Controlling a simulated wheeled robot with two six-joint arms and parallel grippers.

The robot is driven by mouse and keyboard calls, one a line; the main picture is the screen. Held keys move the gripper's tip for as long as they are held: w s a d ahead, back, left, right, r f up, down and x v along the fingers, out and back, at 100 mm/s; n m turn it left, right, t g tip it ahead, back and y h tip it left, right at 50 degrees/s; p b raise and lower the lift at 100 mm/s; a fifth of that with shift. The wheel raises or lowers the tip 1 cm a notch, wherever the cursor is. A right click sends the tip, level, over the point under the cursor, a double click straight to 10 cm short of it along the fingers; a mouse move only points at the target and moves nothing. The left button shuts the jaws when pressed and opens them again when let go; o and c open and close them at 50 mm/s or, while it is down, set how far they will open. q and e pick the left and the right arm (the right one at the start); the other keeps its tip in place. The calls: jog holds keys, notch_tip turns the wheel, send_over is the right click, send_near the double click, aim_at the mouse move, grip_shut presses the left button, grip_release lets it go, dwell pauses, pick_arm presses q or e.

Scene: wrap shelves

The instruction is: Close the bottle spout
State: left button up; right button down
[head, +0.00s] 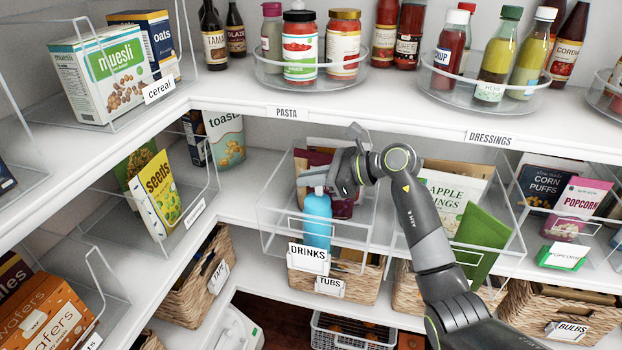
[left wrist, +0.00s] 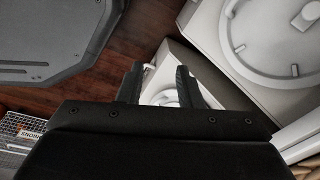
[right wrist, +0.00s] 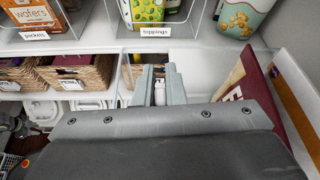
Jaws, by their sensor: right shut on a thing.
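A blue bottle (head: 317,219) stands upright at the front of a clear bin on the middle shelf, behind a drinks label (head: 309,258). My right gripper (head: 313,178) reaches in from the right at the bottle's top, its fingers around the spout. In the right wrist view a small pale part (right wrist: 159,93) shows between the fingers, which are shut on it. The fingers hide most of the spout, so I cannot tell its position. My left gripper (left wrist: 158,85) is open and empty in the left wrist view, low above the floor and a white container (left wrist: 170,60).
Clear bin walls (head: 265,215) surround the bottle. Dark red packets (head: 318,162) stand behind it in the bin. A green packet (head: 482,240) leans out at the right, near my right forearm. Jars and bottles stand on turntables (head: 480,93) on the shelf above.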

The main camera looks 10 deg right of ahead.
jog(key=shift+s+a+f+n+t+b, duration=0.15)
jog(key=shift+s+f+n+t+b, duration=0.4)
jog(key=shift+b, duration=1.75)
jog(key=shift+s+a+f+n+t+b, duration=0.2)
jog(key=shift+n+b, duration=0.65)
jog(key=shift+b, duration=1.4)
jog(key=shift+s+n+t+b, duration=0.15)
jog(key=shift+n+t+b, duration=0.2)
jog(key=shift+b, duration=0.9)
jog(key=b, duration=0.2)
jog(key=shift+s+a+n+h+b, duration=0.1)
jog(key=shift+s+n+h+b, duration=0.1)
jog(key=shift+n+h+b, duration=0.15)
jog(key=shift+r+t+b, duration=0.1)
jog(key=shift+t+b, duration=0.3)
jog(key=shift+b, duration=0.05)
jog(key=shift+n, duration=0.3)
jog(key=c, duration=1.5)
grip_release()
jog(key=shift+r, duration=0.1)
